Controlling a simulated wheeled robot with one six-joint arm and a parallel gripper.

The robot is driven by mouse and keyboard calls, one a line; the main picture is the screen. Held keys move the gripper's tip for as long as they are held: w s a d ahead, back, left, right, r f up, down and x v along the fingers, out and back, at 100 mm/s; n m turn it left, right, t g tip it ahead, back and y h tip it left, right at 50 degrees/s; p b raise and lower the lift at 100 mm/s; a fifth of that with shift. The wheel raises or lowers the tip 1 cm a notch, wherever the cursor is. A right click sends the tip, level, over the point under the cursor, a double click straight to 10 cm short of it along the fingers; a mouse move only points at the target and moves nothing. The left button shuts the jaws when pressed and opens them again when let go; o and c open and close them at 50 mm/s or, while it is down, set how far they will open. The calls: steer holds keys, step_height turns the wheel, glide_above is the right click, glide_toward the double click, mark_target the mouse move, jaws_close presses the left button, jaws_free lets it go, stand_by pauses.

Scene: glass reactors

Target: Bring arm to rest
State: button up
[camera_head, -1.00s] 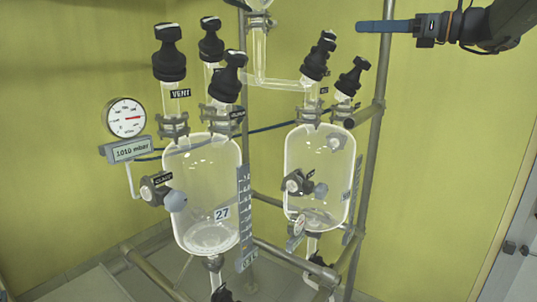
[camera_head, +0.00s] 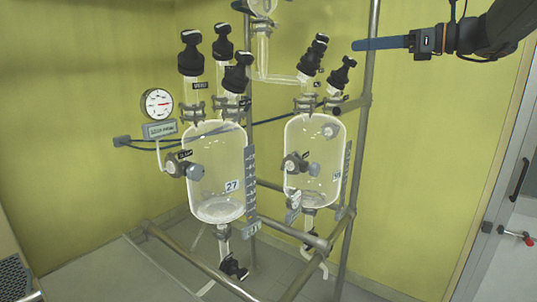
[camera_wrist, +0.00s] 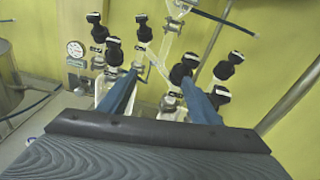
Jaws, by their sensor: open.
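My gripper (camera_head: 360,44) is at the upper right of the head view, with its blue fingers pointing left. It is raised in front of the yellow wall, right of the glass reactors and apart from them. In the wrist view its two blue fingers (camera_wrist: 160,92) are spread with nothing held between them. The left glass reactor (camera_head: 217,165), marked 27, and the right glass reactor (camera_head: 313,150) stand on a metal frame. Several black valve knobs (camera_head: 191,52) top them. In the wrist view the knobs (camera_wrist: 183,68) show beyond the fingers.
A round gauge (camera_head: 158,103) with a display box below it is left of the reactors. Frame poles (camera_head: 365,110) rise between the reactors and my arm. A door with a handle (camera_head: 519,178) is at the right. The floor in front is partly clear.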

steer(key=s+a+f+n+g+h, duration=0.2)
steer(key=s+f, duration=0.1)
steer(key=f, duration=0.6)
steer(key=s+a+f+n+g+h, duration=0.2)
steer(key=a+f, duration=0.1)
steer(key=f, duration=0.6)
steer(key=s+a+f+n+g+h, duration=0.2)
steer(key=s+f, duration=0.1)
steer(key=f, duration=0.7)
steer(key=s+d+f+n+g+h, duration=0.1)
steer(key=s+f+n+g+h, duration=0.2)
steer(key=s+f+n, duration=1.5)
steer(key=s+f+h, duration=0.3)
steer(key=f+h, duration=0.1)
steer(key=shift+s+g+h, duration=0.35)
steer(key=shift+g+h, duration=0.05)
steer(key=shift+w+r, duration=0.1)
